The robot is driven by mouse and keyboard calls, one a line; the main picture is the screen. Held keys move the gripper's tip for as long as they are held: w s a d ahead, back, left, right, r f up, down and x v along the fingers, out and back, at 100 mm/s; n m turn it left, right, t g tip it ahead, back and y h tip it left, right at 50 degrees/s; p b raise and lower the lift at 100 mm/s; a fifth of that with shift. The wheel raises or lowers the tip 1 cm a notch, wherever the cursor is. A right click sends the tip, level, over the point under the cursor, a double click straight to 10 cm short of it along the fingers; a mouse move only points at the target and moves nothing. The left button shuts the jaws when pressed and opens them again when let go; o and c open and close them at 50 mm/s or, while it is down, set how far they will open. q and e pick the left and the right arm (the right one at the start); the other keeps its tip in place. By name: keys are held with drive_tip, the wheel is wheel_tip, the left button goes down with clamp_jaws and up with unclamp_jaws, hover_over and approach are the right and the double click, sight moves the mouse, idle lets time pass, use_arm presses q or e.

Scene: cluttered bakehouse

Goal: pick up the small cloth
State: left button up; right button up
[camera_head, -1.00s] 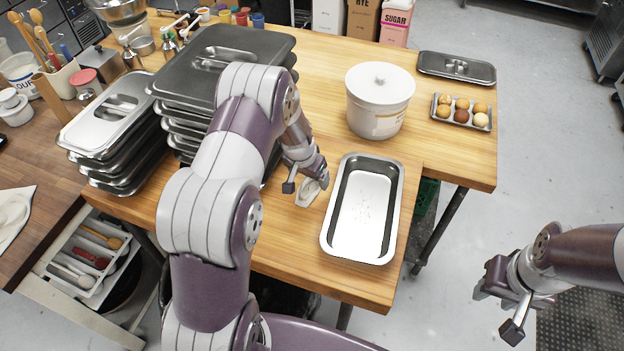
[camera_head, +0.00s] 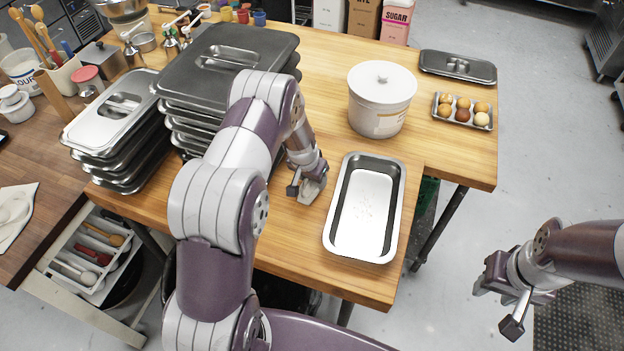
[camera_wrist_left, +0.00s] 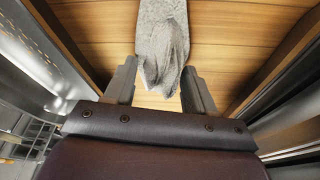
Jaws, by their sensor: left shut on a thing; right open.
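The small cloth (camera_head: 310,193) is pale grey and lies on the wooden table just left of the metal tray (camera_head: 331,232). My left gripper (camera_head: 303,188) reaches down to it and is shut on it. In the left wrist view, the cloth (camera_wrist_left: 163,40) is bunched between my left fingers (camera_wrist_left: 160,88), and its far part still spreads over the wood. The arm partly covers the cloth in the head view. My right gripper (camera_head: 503,304) is open and empty, off the table at the lower right.
A tall stack of lidded metal pans (camera_head: 228,62) stands left of my left gripper, beside a lower stack (camera_head: 112,115). A white tub (camera_head: 382,97) stands behind the tray. An egg tray (camera_head: 462,112) and a flat metal lid (camera_head: 457,67) lie at the right.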

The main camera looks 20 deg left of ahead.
use_arm(q)
drive_tip(key=r, duration=0.1)
drive_tip(key=r+b, duration=0.1)
drive_tip(key=r, duration=0.1)
drive_tip(key=shift+w+d+r, duration=0.3)
drive_tip(key=shift+w+r, duration=0.05)
drive_tip(key=shift+r, duration=0.05)
drive_tip(key=w+d+r+b, duration=0.3)
drive_tip(key=w+d+r, duration=0.3)
drive_tip(key=w+d, duration=0.1)
drive_tip(key=shift+w+r, duration=0.35)
drive_tip(key=shift+w, duration=0.1)
